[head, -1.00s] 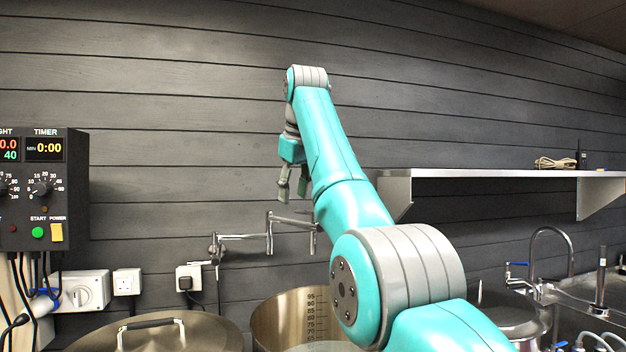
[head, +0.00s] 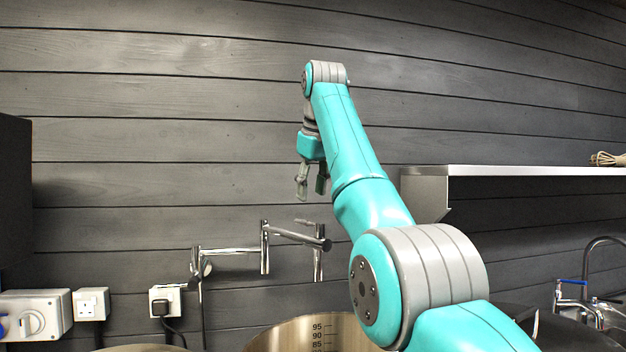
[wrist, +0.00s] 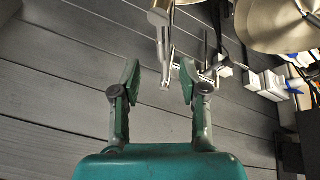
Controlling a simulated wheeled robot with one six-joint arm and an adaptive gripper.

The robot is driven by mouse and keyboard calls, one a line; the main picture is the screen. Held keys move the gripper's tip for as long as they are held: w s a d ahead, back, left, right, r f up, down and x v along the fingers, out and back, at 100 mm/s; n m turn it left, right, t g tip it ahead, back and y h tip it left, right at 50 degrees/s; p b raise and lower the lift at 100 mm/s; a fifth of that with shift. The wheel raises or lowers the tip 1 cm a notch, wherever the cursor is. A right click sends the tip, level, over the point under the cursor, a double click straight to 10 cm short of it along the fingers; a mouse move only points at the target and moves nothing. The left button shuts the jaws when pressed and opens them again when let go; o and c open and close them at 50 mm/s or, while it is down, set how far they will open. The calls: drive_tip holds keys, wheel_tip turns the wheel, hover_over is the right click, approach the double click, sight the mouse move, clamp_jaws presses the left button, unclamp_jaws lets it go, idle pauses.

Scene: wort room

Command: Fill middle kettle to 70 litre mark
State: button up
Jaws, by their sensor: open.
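The middle kettle (head: 300,335) is a steel pot at the bottom of the head view. Only its upper part shows, with a scale inside reading 95, 90 and 85. The 70 mark and any liquid are out of sight. A jointed steel pot-filler tap (head: 264,240) is fixed to the wall above and left of the kettle, its outer arm reaching right over it. My gripper (head: 312,192) is open and empty, pointing down above the tap's outer arm and apart from it. In the wrist view the fingers (wrist: 160,85) are spread, with the tap (wrist: 165,45) beyond them.
A wall shelf (head: 530,171) holding a coiled rope (head: 607,159) is at right. A sink tap (head: 590,290) stands below it. A dark box (head: 14,195) is at the left edge, with sockets (head: 90,304) below. A lid (head: 145,348) shows at bottom left.

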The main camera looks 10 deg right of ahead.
drive_tip(key=x, duration=0.8)
drive_tip(key=shift+a+f, duration=0.1)
drive_tip(key=shift+f, duration=0.15)
drive_tip(key=shift+w, duration=0.1)
clamp_jaws()
drive_tip(key=m, duration=0.1)
drive_tip(key=d+m+h, duration=0.1)
drive_tip(key=m, duration=0.1)
drive_tip(key=m+h, duration=0.1)
drive_tip(key=shift+d+m, duration=0.25)
drive_tip(key=shift+m, duration=0.05)
drive_tip(key=m, duration=0.1)
drive_tip(key=d+m+g+h, duration=0.1)
drive_tip(key=m, duration=0.3)
drive_tip(key=shift+w+d+g+h, duration=0.1)
drive_tip(key=shift+d+g+h, duration=0.2)
drive_tip(key=shift+d, duration=0.1)
